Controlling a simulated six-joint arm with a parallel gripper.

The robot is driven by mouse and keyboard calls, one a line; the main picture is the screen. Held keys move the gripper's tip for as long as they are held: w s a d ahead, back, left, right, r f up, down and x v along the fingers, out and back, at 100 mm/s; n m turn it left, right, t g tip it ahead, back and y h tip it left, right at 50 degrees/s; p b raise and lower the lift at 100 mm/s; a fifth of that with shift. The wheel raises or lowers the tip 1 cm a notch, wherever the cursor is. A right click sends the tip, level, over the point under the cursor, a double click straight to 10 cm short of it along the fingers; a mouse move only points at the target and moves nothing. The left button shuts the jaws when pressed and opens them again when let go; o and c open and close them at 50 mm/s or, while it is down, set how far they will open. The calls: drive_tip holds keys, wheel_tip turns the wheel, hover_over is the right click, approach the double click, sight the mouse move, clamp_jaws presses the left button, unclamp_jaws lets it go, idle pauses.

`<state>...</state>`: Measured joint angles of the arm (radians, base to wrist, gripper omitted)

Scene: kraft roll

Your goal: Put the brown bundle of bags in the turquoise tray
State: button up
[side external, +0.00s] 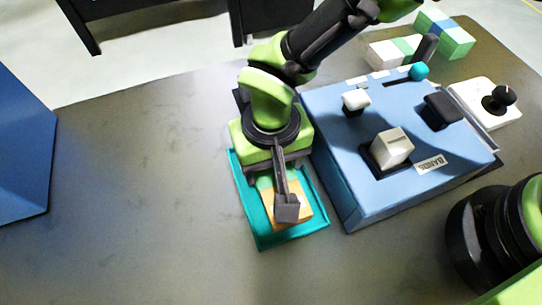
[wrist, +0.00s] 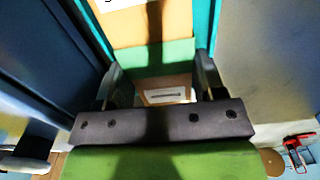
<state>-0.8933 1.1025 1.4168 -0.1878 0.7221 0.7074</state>
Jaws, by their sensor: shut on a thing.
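The brown bundle of bags (side external: 303,219) has a green band and lies within the outline of the turquoise tray (side external: 262,239) in the side view. In the wrist view the bundle (wrist: 150,28) runs away from my gripper, its green band (wrist: 155,57) across it, with turquoise tray walls (wrist: 203,25) along its sides. My gripper (side external: 284,205) points down over the tray and is shut on the bundle. Its fingers (wrist: 163,85) stand on either side of the bundle in the wrist view. I cannot tell whether the bundle touches the tray floor.
A blue machine (side external: 345,165) with knobs and levers stands close to the tray's right. Banded bundles, one white and green (side external: 398,51), one green and blue (side external: 447,38), lie behind it. A joystick box (side external: 478,98) is at right. The table left of the tray is clear.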

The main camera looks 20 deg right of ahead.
drive_tip(key=shift+f, duration=0.6)
idle(0.7)
drive_tip(key=o, duration=1.1)
wheel_tip(320, 180, up, 10)
drive_tip(key=w+d+r+m+t+y, duration=0.2)
drive_tip(key=d+r, duration=1.2)
drive_tip(key=r, duration=0.1)
drive_tip(key=s+d+r+t, duration=0.1)
drive_tip(key=s+d, duration=0.2)
drive_tip(key=d, duration=0.1)
drive_tip(key=s+d+r+m+t, duration=0.1)
drive_tip(key=s+d+r+t, duration=0.1)
drive_tip(key=s+d, duration=0.2)
drive_tip(key=s+d+r+m+t, duration=0.1)
drive_tip(key=s+d+t, duration=0.1)
drive_tip(key=s+d, duration=0.2)
drive_tip(key=shift+s+d+r, duration=0.2)
drive_tip(key=shift+d+r, duration=0.05)
drive_tip(key=shift+d, duration=0.15)
